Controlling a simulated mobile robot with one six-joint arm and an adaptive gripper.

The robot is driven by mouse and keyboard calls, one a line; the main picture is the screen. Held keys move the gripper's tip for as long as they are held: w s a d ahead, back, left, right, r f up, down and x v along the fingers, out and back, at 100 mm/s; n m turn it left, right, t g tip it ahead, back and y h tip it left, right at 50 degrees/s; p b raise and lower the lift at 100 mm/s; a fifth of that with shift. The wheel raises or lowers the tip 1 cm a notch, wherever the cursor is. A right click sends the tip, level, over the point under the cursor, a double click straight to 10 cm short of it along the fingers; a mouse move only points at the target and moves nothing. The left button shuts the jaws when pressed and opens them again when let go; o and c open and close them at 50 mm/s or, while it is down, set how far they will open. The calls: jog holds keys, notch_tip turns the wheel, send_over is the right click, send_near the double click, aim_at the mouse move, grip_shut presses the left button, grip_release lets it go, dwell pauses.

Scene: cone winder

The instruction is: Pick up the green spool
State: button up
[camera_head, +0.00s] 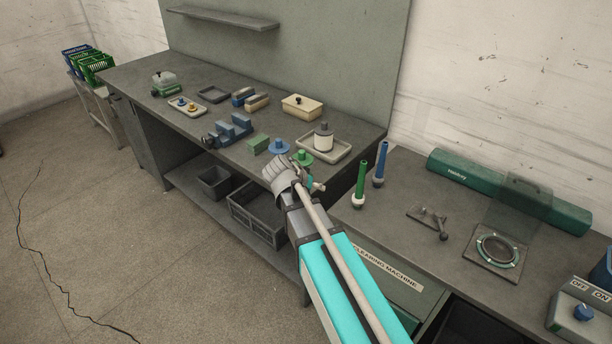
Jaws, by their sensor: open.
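A small green spool (303,155) with a wide flange stands on the workbench, near its front edge. Its lower part is partly hidden by the end of my arm. A similar blue spool (279,146) stands just left of it. My gripper (299,167) is open and looks empty at the end of my arm, just in front of the green spool in the picture. The arm's wrist covers much of the gripper, so its fingers and the gap to the spool are hard to make out.
A tray (336,155) with a white bottle (323,138) stands right behind the green spool. A green block (258,144) and a blue vise-like fixture (229,130) lie left. Tall green (361,184) and blue (381,162) cones stand on the right-hand bench.

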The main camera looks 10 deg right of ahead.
jog(key=s+f+n+g+y, duration=0.2)
jog(key=s+n+y, duration=0.1)
jog(key=s, duration=0.5)
jog(key=s+f+n+g+y, duration=0.3)
jog(key=s+y, duration=0.1)
jog(key=s, duration=0.4)
jog(key=shift+d, duration=0.25)
jog(key=shift+c, duration=0.7)
